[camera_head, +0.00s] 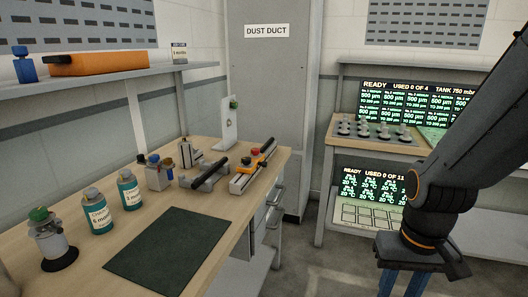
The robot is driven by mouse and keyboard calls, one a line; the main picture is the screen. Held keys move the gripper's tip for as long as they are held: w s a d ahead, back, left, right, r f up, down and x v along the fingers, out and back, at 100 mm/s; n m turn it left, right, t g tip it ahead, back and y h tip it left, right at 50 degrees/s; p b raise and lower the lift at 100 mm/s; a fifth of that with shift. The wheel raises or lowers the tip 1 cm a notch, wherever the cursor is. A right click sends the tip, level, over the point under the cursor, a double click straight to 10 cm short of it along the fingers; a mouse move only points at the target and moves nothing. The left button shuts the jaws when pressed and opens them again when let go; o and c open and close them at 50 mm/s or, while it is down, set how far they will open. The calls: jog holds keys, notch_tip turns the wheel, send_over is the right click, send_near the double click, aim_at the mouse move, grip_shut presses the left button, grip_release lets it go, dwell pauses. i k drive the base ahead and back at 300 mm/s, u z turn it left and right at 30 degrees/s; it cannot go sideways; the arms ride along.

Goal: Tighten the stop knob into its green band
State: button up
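No knob can be surely told as the stop knob, and no green band can be made out at this size. On the wooden bench, a slide-like device (246,175) has an orange block and a small red knob (255,152) at its far end. A black-handled grey device (209,177) stands to its left. A white upright bracket (229,130) behind them carries a small green part (233,102). My gripper (402,284) hangs at the lower right, far from the bench devices. Its blue fingers stand apart with nothing seen between them; their tips are cut off by the frame.
A dark green mat (167,250) lies bare on the bench. Two teal bottles (97,212) and a green-topped grey device (54,240) stand at left. A shelf (110,79) holds an orange case. A grey duct stands behind. Lit screens and a tray of pucks (373,132) are at right.

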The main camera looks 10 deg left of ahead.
aim_at(246, 161)
jog(key=z, duration=0.3)
jog(key=i, duration=1.1)
jog(key=u, duration=0.65)
